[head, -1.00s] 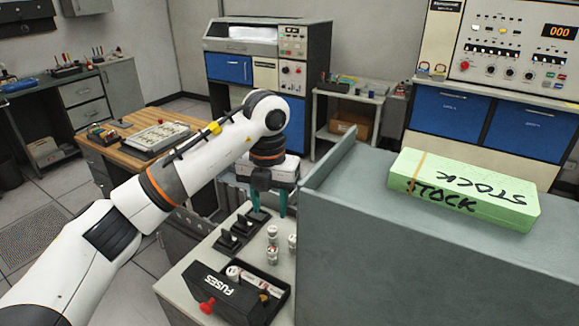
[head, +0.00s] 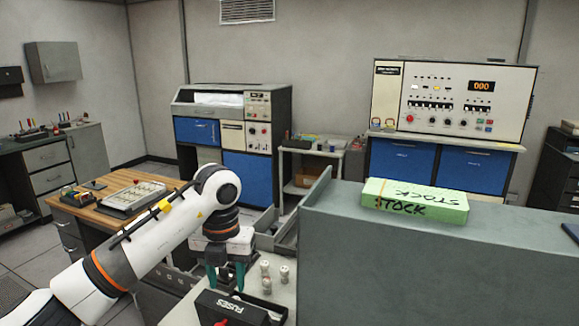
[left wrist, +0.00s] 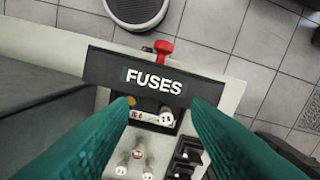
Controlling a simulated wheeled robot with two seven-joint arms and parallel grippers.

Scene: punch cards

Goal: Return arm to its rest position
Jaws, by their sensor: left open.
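My left gripper (head: 226,275) has teal fingers that point down above the light-topped bench in the head view. Its fingers are spread with nothing between them, and they also show at the sides of the left wrist view (left wrist: 165,105). Below it, the black FUSES box (left wrist: 150,75) stands on the bench, with a red knob and fuses inside. Several small white fuses (head: 266,272) stand on the bench beside the gripper. Black holders (left wrist: 187,155) show at the lower right of the left wrist view. My right gripper is in neither view.
A grey cabinet (head: 400,260) rises right of the bench, with a green STOCK card block (head: 415,200) on top. A wooden desk (head: 105,210) stands at the left. A blue-doored machine (head: 235,130) and a control console (head: 450,105) stand behind.

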